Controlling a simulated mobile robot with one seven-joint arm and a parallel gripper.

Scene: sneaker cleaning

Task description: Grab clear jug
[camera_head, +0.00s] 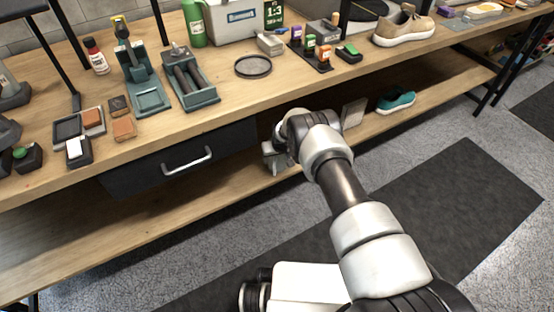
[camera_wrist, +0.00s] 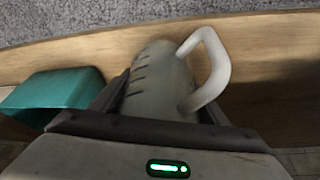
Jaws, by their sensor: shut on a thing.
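The clear jug (camera_wrist: 160,82) is in the wrist view, a greyish, cloudy translucent vessel with dark measuring marks on its left side and a pale loop handle (camera_wrist: 219,68) on its right. My gripper (camera_wrist: 166,108) is shut on the jug's body, one dark finger on each side. The handle stands clear of the fingers. In the head view my gripper (camera_head: 277,157) reaches in at the lower shelf, just right of the drawer. The jug cannot be made out there. Whether it rests on the shelf or is raised, I cannot tell.
A teal container (camera_wrist: 50,92) is close to the left finger. The wooden lower shelf (camera_head: 170,213) lies under the worktop (camera_head: 210,118), with a black drawer (camera_head: 180,160) left of my arm. A teal sneaker (camera_head: 397,101) and a pale block (camera_head: 353,112) are on the shelf to the right.

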